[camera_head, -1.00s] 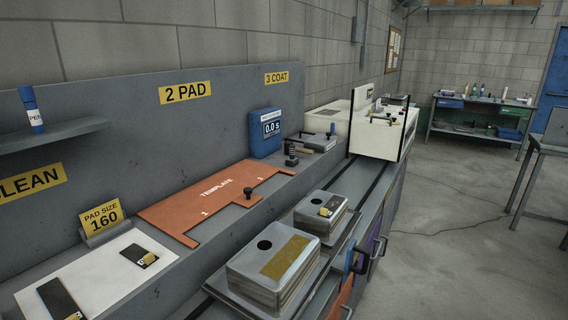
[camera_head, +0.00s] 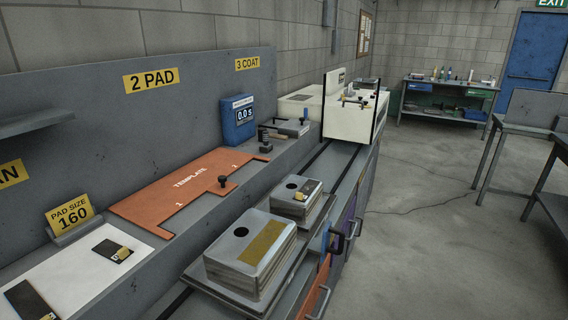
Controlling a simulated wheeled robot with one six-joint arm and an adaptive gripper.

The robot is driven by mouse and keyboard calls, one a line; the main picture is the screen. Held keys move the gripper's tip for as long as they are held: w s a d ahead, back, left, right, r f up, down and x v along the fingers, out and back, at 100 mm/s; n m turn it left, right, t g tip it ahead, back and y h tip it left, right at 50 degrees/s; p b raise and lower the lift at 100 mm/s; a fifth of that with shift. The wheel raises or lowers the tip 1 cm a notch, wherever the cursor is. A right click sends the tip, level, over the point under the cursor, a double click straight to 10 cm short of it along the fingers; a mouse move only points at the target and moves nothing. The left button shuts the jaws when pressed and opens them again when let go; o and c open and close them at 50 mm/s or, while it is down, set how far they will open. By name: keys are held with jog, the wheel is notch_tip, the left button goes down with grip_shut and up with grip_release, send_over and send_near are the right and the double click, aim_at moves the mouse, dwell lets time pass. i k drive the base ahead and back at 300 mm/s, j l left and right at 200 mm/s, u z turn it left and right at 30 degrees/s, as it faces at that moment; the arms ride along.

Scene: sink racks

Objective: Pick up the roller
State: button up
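I cannot make out a roller for certain. A small dark tool with an upright handle (camera_head: 265,146) stands on the bench ledge by the blue timer, too small to identify. A black knob (camera_head: 222,181) stands at the edge of the orange template. My gripper is not in view.
The orange template (camera_head: 180,190) lies mid-bench; the blue timer (camera_head: 238,120) reads 0.0 s. Metal blocks (camera_head: 250,250) stand on a lower shelf in front. A white machine (camera_head: 350,115) is at the far end. The floor at right (camera_head: 430,220) is largely clear.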

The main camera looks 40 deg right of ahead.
aim_at(265, 147)
jog(key=i+l+u, duration=0.1)
jog(key=l, duration=0.55)
jog(key=i+l, duration=0.1)
jog(key=l, duration=0.55)
jog(key=i+l+u, duration=0.15)
jog(key=l, duration=0.5)
jog(key=l+u, duration=0.2)
jog(key=l, duration=0.65)
jog(key=l+u, duration=0.25)
jog(key=l, duration=0.65)
jog(key=l+u, duration=0.2)
jog(key=l, duration=0.65)
jog(key=k+l+u, duration=0.1)
jog(key=l, duration=0.3)
jog(key=k+l+u, duration=0.15)
jog(key=l, duration=0.3)
jog(key=k+l+u, duration=0.1)
jog(key=l, duration=0.3)
jog(key=k+l+u, duration=0.1)
jog(key=l, duration=0.3)
jog(key=k+l+u, duration=0.1)
jog(key=l, duration=0.25)
jog(key=k+l+u, duration=0.15)
jog(key=k+l, duration=0.15)
jog(key=k+l+u, duration=0.1)
jog(key=k+l, duration=0.3)
jog(key=k+l+u, duration=0.1)
jog(key=k+l, duration=0.25)
jog(key=k, duration=0.2)
